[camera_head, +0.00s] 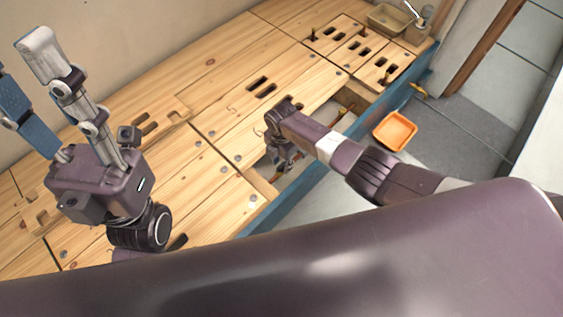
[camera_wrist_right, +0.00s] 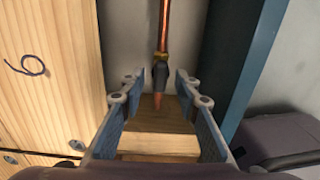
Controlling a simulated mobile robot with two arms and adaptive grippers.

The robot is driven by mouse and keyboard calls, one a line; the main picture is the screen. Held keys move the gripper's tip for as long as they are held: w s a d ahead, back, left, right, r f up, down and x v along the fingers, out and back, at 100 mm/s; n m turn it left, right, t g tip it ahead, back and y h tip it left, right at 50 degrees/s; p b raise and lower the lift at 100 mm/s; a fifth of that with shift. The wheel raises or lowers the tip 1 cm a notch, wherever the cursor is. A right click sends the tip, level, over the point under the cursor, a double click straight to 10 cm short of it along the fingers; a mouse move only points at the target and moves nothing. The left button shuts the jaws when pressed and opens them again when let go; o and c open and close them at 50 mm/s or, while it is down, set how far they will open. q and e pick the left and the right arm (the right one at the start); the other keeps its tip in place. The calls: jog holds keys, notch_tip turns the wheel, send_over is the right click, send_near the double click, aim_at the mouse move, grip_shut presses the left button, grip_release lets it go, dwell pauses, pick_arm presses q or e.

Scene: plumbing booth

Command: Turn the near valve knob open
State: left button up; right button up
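In the right wrist view a copper pipe (camera_wrist_right: 163,25) runs down to a brass fitting (camera_wrist_right: 161,57) with a dark part below it (camera_wrist_right: 159,74), which may be the valve knob. My right gripper (camera_wrist_right: 161,78) is open, its fingers on either side of the dark part with gaps showing; whether they are level with it in depth is unclear. In the head view my right gripper (camera_head: 284,163) reaches down into an opening in the wooden deck and hides what is below it. My left gripper (camera_head: 22,62) is open and empty, fingers pointing up at the left.
Wooden panels (camera_head: 215,85) with slots and bolts surround the opening. A blue edge board (camera_head: 300,195) borders it, close beside the right gripper in the wrist view. An orange tray (camera_head: 394,131) lies on the grey floor. A beige basin (camera_head: 388,19) stands at the far end.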

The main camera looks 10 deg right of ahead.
aim_at(281, 165)
notch_tip(281, 165, up, 12)
dwell(0.7)
dwell(0.4)
